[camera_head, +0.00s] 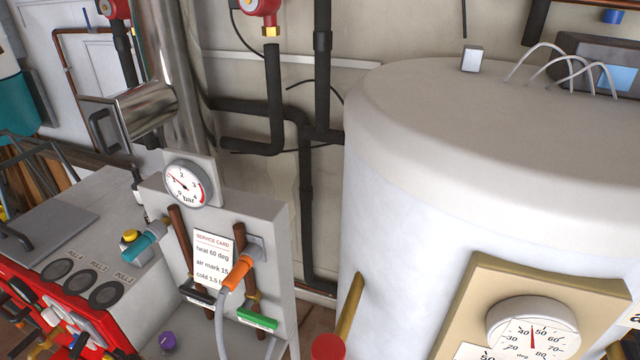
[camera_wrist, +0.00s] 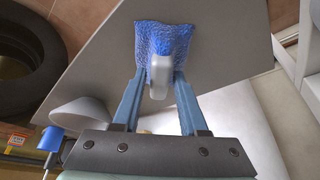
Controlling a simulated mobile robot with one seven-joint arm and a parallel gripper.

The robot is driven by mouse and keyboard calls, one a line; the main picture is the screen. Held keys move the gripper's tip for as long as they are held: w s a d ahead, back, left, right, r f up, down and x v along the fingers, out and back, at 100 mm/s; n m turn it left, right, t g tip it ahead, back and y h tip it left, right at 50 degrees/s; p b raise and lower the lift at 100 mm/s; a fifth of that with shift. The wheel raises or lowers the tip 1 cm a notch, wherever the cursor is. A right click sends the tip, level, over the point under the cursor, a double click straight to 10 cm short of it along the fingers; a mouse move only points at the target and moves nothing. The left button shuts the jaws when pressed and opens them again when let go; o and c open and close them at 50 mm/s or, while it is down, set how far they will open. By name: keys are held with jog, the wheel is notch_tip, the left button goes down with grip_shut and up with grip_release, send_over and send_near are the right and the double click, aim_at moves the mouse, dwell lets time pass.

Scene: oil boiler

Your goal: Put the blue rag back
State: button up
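In the wrist view, the blue rag (camera_wrist: 165,38) is a crumpled, mesh-textured cloth against a flat grey panel (camera_wrist: 100,60). A rounded light-grey piece (camera_wrist: 158,80) stands in front of the rag's lower middle. My gripper (camera_wrist: 160,78) has its two blue fingers apart, one on each side of this grey piece, with gaps visible beside it. The fingertips reach the rag's lower edge; I cannot tell whether they touch it. Neither the rag nor my gripper can be made out in the head view.
In the head view, a large white tank (camera_head: 430,180) fills the right side. A grey block with a pressure gauge (camera_head: 187,184), service card (camera_head: 213,255) and hoses stands in the middle. A red tool case (camera_head: 50,310) is at lower left. A dark round ring (camera_wrist: 30,45) shows in the wrist view.

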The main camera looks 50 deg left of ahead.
jog(key=shift+o, duration=0.7)
jog(key=shift+r, duration=0.15)
jog(key=shift+s+r, duration=0.1)
jog(key=shift+r, duration=0.15)
jog(key=shift+p+v, duration=0.35)
jog(key=shift+v, duration=0.85)
jog(key=s+a+b, duration=0.2)
jog(key=s, duration=0.9)
jog(key=shift+s+a+b, duration=0.3)
jog(key=shift+s+a, duration=0.1)
